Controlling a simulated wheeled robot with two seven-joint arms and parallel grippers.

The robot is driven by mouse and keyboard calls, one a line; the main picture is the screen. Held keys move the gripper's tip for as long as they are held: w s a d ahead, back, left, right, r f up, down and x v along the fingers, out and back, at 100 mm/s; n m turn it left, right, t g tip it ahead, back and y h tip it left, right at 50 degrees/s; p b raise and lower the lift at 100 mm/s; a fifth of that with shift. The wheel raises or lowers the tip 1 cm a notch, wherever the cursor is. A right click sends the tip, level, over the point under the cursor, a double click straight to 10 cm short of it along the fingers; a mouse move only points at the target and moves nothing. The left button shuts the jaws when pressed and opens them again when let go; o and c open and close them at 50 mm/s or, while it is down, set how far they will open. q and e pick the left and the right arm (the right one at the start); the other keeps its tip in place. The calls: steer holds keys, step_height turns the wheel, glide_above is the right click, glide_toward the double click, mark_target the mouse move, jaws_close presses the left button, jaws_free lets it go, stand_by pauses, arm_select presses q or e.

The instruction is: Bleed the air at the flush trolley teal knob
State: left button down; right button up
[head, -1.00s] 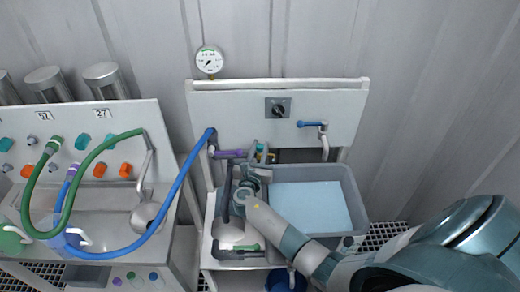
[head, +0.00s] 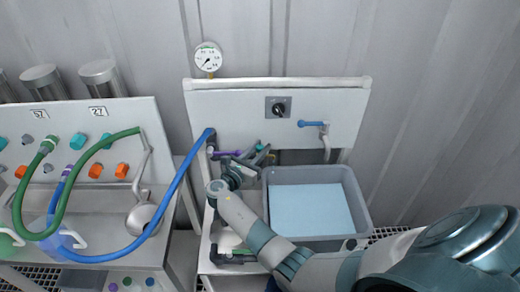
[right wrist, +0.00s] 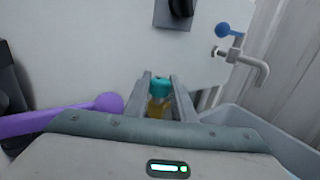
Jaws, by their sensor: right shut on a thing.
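The teal knob (right wrist: 159,86) sits on a small brass-yellow stem (right wrist: 157,108) in front of the trolley's pale back panel (head: 335,105). In the right wrist view it stands between the two fingers of my right gripper (right wrist: 160,95), which is shut on it. In the head view my right gripper (head: 260,155) reaches the pipework left of the grey tub, and the hand hides most of the knob there. My left gripper is not in view.
A purple lever (right wrist: 65,118) lies left of the fingers. A blue-handled tap (head: 312,124) and a black rotary switch (head: 279,108) are on the panel. A gauge (head: 208,58) stands above. The grey tub (head: 358,195) holds pale blue liquid. A blue hose (head: 172,205) runs left.

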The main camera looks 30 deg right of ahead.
steer(key=o, duration=1.1)
steer(key=shift+c, duration=0.2)
steer(key=shift+s+r, duration=0.1)
steer(key=shift+s, duration=0.05)
